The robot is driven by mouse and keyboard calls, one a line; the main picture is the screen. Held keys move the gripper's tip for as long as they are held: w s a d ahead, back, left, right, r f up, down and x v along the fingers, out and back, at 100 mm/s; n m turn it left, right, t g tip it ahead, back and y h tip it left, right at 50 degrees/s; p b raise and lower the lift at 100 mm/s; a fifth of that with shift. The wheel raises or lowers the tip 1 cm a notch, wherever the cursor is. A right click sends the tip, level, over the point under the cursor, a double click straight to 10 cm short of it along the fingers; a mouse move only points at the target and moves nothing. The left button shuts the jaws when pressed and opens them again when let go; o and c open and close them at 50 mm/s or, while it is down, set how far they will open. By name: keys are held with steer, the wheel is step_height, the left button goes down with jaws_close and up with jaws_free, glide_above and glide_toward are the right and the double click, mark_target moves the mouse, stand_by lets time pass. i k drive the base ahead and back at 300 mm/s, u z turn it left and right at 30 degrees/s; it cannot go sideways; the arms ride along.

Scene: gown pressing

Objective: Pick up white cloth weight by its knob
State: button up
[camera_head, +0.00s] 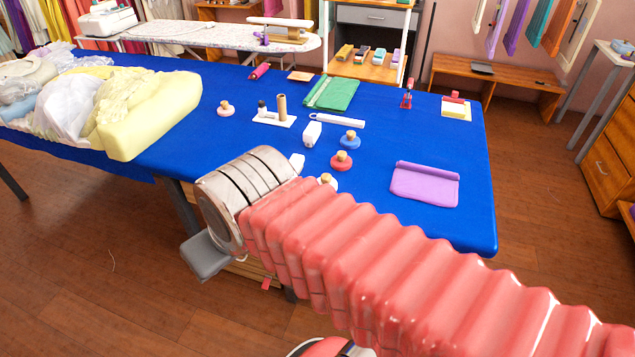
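A whitish cloth weight (330,186) with a wooden knob stands on the blue table, partly hidden behind my red-sleeved arm. A red cloth weight (341,164) and a blue one (350,142) with similar knobs stand just behind it. A pale pinkish weight (226,111) stands farther left. My gripper (205,258) shows only as a grey part below the silver wrist, left of the whitish weight and by the table's front edge. Its fingers cannot be made out, so whether it is open or shut does not show.
The blue table (440,140) also bears a folded purple cloth (425,184), a green cloth (331,94), a white bottle (312,133) and a small stand with a brown roll (282,107). A yellow padded pile (150,115) fills the left. The table's right part is mostly clear.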

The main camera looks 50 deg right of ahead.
mark_target(325, 177)
steer(key=i, duration=0.9)
steer(key=z, duration=0.05)
